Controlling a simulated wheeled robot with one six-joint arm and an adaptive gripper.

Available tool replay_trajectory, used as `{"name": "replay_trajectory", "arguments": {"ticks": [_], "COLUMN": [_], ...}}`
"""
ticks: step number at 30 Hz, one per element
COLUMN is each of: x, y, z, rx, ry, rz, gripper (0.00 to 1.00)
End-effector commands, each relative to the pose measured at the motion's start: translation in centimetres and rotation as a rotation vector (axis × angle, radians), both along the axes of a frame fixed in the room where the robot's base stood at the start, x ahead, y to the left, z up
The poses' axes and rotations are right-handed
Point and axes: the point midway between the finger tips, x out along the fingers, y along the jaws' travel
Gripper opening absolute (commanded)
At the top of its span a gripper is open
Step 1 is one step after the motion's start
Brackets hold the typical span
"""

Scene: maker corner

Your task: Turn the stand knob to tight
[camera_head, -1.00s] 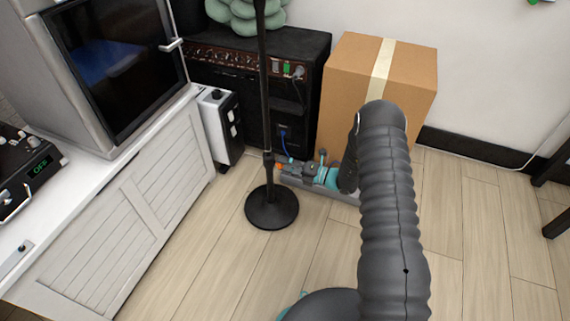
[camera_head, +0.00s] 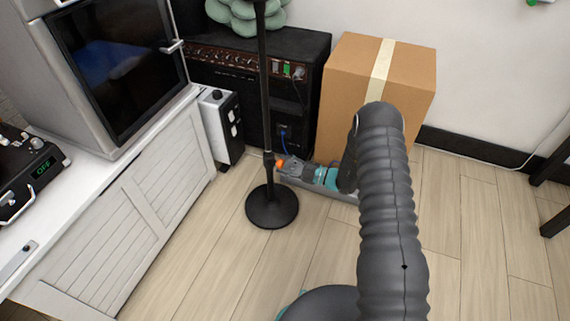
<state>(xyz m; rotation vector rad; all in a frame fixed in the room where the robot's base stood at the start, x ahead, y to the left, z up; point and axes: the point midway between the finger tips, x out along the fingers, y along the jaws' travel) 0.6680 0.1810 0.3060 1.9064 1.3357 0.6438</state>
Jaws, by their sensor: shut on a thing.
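The stand (camera_head: 265,100) is a black upright pole on a round black base (camera_head: 272,208) on the floor. A small orange piece, which looks like the stand knob (camera_head: 279,163), shows on the right side of the pole at its lower clutch. My gripper (camera_head: 284,165) reaches in from the right, roughly level, and is shut on the knob. The fingers are small in this view and hide part of the knob. No tight or loose marking can be read.
A black amplifier (camera_head: 255,100) and a cardboard box (camera_head: 376,75) stand behind the stand and gripper. A white heater-like unit (camera_head: 216,125) and a white cabinet (camera_head: 140,205) are at left. The floor (camera_head: 220,250) in front is clear.

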Motion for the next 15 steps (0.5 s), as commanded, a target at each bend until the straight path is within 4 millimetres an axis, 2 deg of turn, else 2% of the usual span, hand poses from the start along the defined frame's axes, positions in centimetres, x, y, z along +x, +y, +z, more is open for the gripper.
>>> {"name": "replay_trajectory", "arguments": {"ticks": [15], "x": [0.17], "y": [0.03], "z": [0.03], "rx": [0.042], "ry": [0.118], "rz": [-0.004], "gripper": [0.04]}}
